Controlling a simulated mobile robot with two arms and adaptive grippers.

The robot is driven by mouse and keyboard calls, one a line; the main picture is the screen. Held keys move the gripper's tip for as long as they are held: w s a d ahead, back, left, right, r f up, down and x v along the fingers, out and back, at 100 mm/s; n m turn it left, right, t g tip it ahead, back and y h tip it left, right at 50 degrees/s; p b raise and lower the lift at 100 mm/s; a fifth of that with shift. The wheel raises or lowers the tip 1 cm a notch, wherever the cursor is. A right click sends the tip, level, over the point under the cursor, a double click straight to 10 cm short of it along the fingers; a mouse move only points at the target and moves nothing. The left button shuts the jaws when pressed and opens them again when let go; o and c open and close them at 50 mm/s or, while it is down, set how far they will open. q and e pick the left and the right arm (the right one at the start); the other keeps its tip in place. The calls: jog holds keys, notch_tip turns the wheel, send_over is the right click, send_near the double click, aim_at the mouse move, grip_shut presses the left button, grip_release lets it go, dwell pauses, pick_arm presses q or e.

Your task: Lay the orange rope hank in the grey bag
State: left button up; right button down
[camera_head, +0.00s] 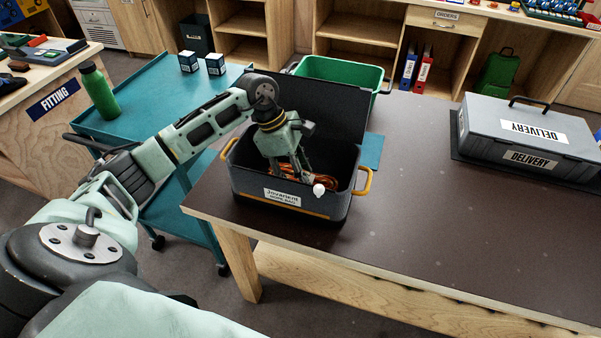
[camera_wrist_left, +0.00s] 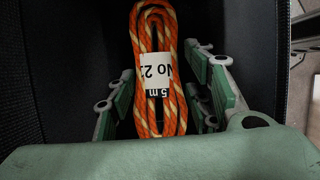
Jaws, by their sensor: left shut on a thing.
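The grey bag (camera_head: 340,205) stands on the dark tabletop with its lid raised at the back. It has yellow-orange handles and a white label on its front. My left gripper (camera_head: 293,172) reaches down into the bag and is shut on the orange rope hank (camera_head: 322,174). In the left wrist view the orange and cream hank (camera_wrist_left: 151,40) with a white paper band lies lengthwise between the fingers of my left gripper (camera_wrist_left: 160,98). The dark walls of the bag (camera_wrist_left: 60,60) are on both sides. Whether the hank touches the bag's floor is hidden. My right gripper is out of view.
A grey delivery case (camera_head: 490,130) lies on the right of the table (camera_head: 430,220). A green crate (camera_head: 340,68) stands behind the bag. A teal cart (camera_head: 150,100) with a green bottle (camera_head: 99,90) and small boxes is on the left. The table's middle is clear.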

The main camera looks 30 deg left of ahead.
pick_arm(q)
jog(key=o, duration=1.5)
jog(key=v, duration=1.2)
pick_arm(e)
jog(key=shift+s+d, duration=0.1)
